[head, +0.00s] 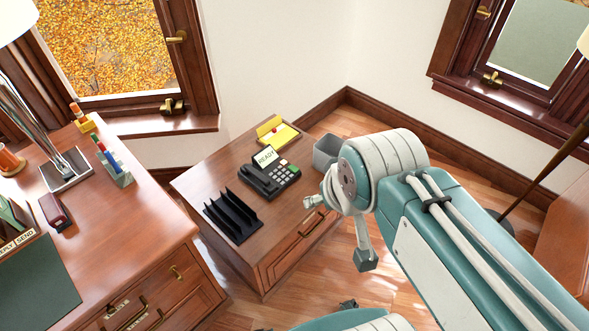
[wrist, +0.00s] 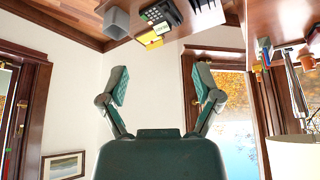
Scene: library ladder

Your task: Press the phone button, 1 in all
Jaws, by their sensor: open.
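The phone (head: 270,178) is dark, with a handset on its left and a keypad of pale keys with a green one at the far edge. A small card reading "READY" (head: 265,157) stands at its back. The phone also shows upside down at the top of the wrist view (wrist: 163,14). Which key is the phone button I cannot tell. My gripper (wrist: 162,83) is open and empty in the wrist view, its two fingers wide apart. It is apart from the phone; in the head view my arm's end is to the right of it.
The phone stands on a low wooden cabinet (head: 212,188) with a black rack (head: 233,216) and a yellow notepad tray (head: 277,136). A grey bin (head: 327,150) stands behind right. A larger desk (head: 125,205) with stationery is at left. Walls and windows enclose the corner.

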